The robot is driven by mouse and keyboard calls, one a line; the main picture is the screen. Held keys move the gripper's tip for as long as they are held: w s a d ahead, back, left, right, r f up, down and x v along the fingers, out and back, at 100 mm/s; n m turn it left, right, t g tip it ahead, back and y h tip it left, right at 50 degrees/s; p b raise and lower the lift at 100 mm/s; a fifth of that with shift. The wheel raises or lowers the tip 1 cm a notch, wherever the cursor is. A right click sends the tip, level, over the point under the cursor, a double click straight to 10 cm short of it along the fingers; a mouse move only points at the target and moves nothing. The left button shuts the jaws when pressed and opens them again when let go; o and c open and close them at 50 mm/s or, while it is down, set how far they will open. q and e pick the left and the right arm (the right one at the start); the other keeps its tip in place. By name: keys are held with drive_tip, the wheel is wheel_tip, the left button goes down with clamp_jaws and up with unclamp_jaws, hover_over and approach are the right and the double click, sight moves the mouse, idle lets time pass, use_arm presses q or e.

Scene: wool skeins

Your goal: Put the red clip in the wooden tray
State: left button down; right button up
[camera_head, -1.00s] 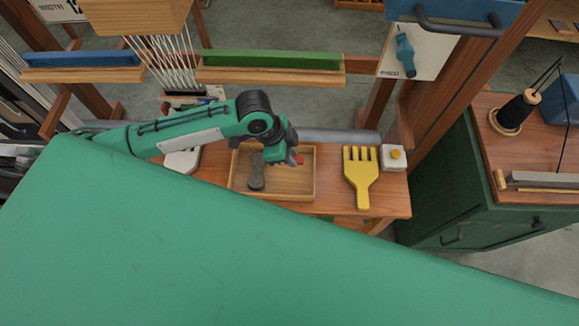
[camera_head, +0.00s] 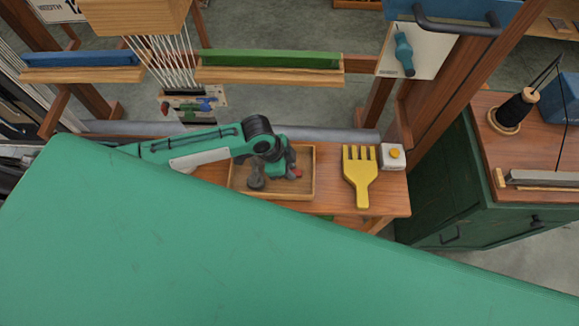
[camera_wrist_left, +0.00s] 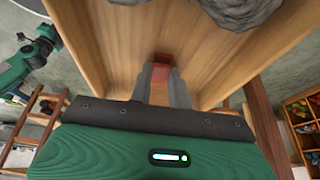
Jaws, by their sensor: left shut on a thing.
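The red clip (camera_head: 298,172) is a small piece at my left gripper's tips. In the left wrist view the red clip (camera_wrist_left: 162,61) is between the two grey fingers. My left gripper (camera_head: 293,174) is shut on it, over the right part of the wooden tray (camera_head: 285,194). The wrist view shows the tray (camera_wrist_left: 90,45) walls on both sides of the fingers. I cannot tell whether the clip touches the tray floor. My right gripper is not in the head view.
Grey wool (camera_wrist_left: 240,10) lies in the tray, ahead of the clip. A yellow comb-like tool (camera_head: 361,180) and a white box with a yellow button (camera_head: 393,157) sit right of the tray.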

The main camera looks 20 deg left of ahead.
use_arm(q)
drive_tip(key=c, duration=1.3)
unclamp_jaws()
drive_tip(key=v, duration=1.2)
drive_tip(key=shift+r, duration=0.15)
drive_tip(key=shift+s, duration=0.15)
